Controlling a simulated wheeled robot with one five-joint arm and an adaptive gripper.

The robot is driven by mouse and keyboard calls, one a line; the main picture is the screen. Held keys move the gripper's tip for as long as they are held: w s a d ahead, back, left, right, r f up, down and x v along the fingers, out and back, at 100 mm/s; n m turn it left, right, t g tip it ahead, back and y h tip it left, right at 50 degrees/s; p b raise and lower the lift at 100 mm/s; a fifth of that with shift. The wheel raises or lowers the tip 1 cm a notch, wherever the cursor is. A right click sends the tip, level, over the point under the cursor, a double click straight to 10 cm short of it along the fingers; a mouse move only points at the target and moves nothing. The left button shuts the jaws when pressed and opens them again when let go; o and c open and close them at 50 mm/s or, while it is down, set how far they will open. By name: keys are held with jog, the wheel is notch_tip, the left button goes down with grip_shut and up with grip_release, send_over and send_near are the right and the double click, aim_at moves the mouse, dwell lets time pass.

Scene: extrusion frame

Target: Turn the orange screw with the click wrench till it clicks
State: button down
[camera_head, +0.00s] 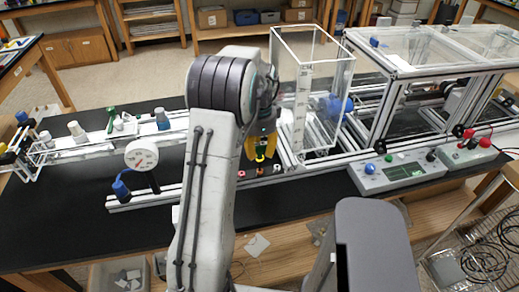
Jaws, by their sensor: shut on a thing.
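My gripper (261,147), with yellow sides, points down at the front of the extrusion frame, just right of the middle of the table. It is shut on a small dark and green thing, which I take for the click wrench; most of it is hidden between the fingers. Just below the fingertips is a small orange spot, which I take for the orange screw (260,171), on the front rail. The wrench end is over or very near it; I cannot tell whether they touch.
A clear upright box (310,90) stands close behind my gripper. A white dial gauge (141,155) is at the left. A grey control box (400,172) is at the right. The black tabletop in front is clear.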

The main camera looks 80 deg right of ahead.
aim_at(260, 145)
jog(key=shift+r+p, duration=1.25)
jog(key=shift+r, duration=0.25)
jog(key=shift+r+p, duration=1.25)
jog(key=shift+r, duration=0.3)
